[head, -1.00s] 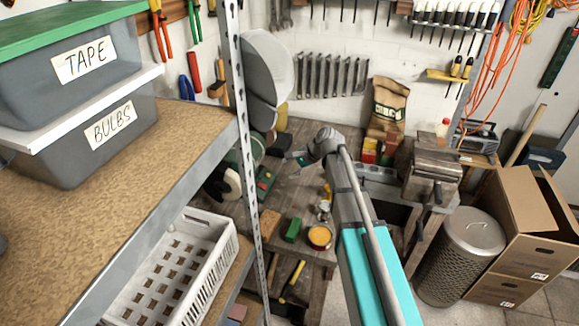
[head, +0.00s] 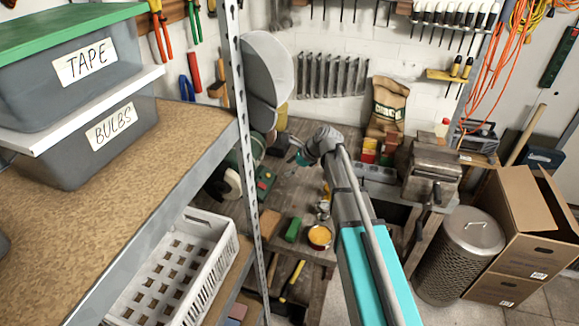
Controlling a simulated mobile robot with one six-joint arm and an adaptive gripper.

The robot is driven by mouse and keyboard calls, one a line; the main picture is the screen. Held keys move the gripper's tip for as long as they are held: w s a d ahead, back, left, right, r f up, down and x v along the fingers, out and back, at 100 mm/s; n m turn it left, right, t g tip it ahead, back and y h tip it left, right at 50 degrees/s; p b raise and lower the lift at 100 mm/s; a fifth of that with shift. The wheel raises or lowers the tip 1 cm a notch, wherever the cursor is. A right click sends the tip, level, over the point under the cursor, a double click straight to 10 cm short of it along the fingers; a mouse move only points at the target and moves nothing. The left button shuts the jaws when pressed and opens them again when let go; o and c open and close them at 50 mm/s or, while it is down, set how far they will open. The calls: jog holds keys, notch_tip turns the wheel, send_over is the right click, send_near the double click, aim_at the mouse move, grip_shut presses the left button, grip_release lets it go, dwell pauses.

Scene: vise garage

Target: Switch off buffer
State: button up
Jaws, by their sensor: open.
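The buffer (head: 248,153) is a green bench machine on the workbench, partly hidden behind the metal shelf post. A pale wheel (head: 229,183) shows at its left front. A green box with small red marks (head: 265,181) sits at its front right; I cannot make out the switch clearly. My gripper (head: 297,158) is at the end of my arm, over the bench just right of the buffer, pointing left toward it. It is small in view and looks open and empty, with a visible space between it and the green box.
The shelf post (head: 250,200) stands between my camera and the buffer. A vise (head: 433,172) stands to the right. A paper sack (head: 389,107) stands behind.

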jog(key=shift+m, duration=1.5)
jog(key=s+d+f+n+g+h, duration=0.1)
jog(key=s+d+n+h, duration=0.1)
jog(key=s+d+n, duration=0.2)
jog(key=s+d+f+n+h, duration=0.2)
jog(key=s+d+n, duration=0.3)
jog(key=s+n, duration=0.5)
jog(key=s+d+f+n+g+h, duration=0.1)
jog(key=s+d+n+h, duration=0.2)
jog(key=s+d+n, duration=0.2)
jog(key=shift+s+d+f+n+g+h, duration=0.2)
jog(key=shift+s+n+g+h, duration=0.15)
jog(key=shift+s+n, duration=1.5)
jog(key=shift+s+a+m, duration=0.1)
jog(key=shift+s+m, duration=0.35)
